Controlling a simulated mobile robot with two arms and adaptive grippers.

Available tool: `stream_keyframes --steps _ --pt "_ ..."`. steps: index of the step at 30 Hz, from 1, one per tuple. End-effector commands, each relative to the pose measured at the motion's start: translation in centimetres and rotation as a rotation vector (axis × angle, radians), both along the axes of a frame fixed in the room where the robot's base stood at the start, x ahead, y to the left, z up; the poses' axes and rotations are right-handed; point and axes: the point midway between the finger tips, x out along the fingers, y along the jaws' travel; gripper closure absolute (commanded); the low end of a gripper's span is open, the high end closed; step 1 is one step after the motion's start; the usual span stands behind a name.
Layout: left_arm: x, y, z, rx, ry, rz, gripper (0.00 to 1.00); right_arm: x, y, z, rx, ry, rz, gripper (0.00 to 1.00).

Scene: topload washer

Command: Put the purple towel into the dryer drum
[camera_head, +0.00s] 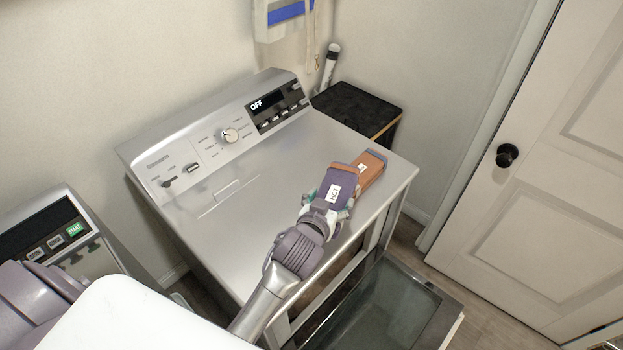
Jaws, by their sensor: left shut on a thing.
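The purple towel (341,178) is a folded bundle with a white label, at the right part of the dryer's metal top. My left gripper (330,201) reaches up from below and is shut on its near end. I cannot tell whether the towel still touches the top. The dryer (235,240) has its front door (385,310) swung open and down, with a dark glass pane. The drum inside is hidden from this angle. My right gripper is not in view.
An orange folded bundle (373,168) with a white label lies just behind and right of the purple towel. A control panel (230,135) reading OFF stands at the back. A dark shelf (357,107) is behind, another appliance (55,240) at left, a white door (560,180) at right.

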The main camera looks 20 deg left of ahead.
Motion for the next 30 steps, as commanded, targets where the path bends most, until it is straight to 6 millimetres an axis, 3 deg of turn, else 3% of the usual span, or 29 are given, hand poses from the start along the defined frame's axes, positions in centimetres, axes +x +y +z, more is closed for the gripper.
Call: stream_keyframes --steps 3,6,15,23,30 --pt "0.3 1.7 -1.1 0.008 0.001 0.001 0.64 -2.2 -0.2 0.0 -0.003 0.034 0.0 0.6" --pt "0.6 4.0 -2.6 0.01 0.0 0.0 0.64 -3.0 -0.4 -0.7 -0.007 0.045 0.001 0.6" --pt "1.6 10.1 -6.5 0.007 -0.003 0.0 0.64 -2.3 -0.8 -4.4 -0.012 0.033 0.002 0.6" --pt "1.8 11.4 -7.3 0.0 -0.003 0.0 0.64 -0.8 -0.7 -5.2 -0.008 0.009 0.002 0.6" --pt "1.7 11.3 -10.5 0.001 -0.003 0.0 0.64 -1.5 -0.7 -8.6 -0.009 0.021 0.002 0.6"
